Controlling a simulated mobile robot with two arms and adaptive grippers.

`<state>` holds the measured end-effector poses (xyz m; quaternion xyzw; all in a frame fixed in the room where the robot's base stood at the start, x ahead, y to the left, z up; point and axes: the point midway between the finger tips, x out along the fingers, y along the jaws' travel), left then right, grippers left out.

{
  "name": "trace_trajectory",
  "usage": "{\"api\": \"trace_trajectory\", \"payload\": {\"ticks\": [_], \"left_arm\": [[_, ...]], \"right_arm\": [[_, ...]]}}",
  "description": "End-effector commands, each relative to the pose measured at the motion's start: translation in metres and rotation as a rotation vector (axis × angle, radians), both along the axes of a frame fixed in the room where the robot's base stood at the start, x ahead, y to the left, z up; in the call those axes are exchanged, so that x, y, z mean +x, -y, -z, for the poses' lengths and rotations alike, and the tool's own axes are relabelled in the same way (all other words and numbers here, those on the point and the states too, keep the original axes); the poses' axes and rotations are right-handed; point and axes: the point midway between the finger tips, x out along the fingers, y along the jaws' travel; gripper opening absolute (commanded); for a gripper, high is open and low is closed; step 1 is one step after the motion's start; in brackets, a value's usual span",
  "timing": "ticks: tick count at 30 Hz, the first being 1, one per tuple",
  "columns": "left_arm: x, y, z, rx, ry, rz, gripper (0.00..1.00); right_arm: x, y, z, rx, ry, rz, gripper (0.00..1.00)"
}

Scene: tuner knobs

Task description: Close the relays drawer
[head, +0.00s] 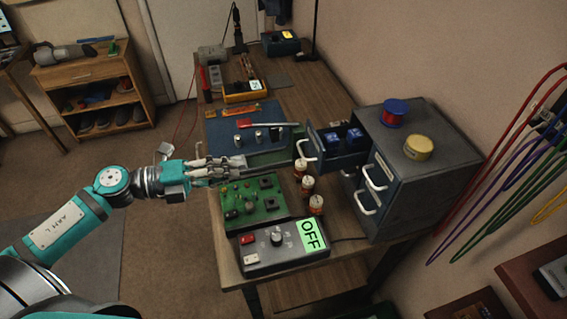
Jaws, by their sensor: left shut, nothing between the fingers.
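A dark grey-blue drawer cabinet (433,180) stands at the right end of the workbench. Its upper drawer (325,157) is pulled out to the left, with blue parts (354,137) inside and a white handle (300,148) on its front. I cannot read a label on it. Other white handles show on drawer fronts that sit flush in the cabinet. My left gripper (239,165) is shut and empty, left of the open drawer and apart from it, just over the bench's left side by the green circuit board. My right gripper is not in view.
A green circuit board (253,199), several small upright cylinders (308,186) and a control box with an OFF sign (285,248) stand in front. A blue mat with small parts (222,134) lies behind my gripper.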

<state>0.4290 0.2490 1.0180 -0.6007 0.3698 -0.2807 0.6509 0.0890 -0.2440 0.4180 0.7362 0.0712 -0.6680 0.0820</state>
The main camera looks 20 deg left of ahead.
Motion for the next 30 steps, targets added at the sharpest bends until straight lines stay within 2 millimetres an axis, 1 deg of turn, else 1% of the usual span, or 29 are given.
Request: {"api": "trace_trajectory", "payload": {"ticks": [2,5,8,12,19,21,25,30], "left_arm": [[0.001,-0.001,0.0,-0.001,-0.003,-0.011,0.0],[0.007,0.006,0.0,-0.002,-0.001,-0.01,0.0],[0.015,0.018,0.001,-0.002,0.001,-0.01,0.0],[0.031,0.041,0.003,-0.004,0.002,-0.008,0.0],[0.059,0.08,0.01,-0.004,-0.001,-0.008,0.0],[0.066,0.089,0.007,-0.004,-0.002,-0.01,0.0],[0.075,0.102,0.007,-0.002,-0.003,-0.01,0.0],[0.08,0.11,0.008,0.0,-0.003,-0.009,0.0]], "right_arm": [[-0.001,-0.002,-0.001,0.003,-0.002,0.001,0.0],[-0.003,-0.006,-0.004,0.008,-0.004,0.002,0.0],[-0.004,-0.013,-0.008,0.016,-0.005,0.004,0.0],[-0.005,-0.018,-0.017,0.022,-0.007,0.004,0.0],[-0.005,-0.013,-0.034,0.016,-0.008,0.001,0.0],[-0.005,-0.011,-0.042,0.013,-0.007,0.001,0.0],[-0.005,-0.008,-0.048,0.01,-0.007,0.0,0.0],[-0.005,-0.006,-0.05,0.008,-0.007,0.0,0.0]]}}
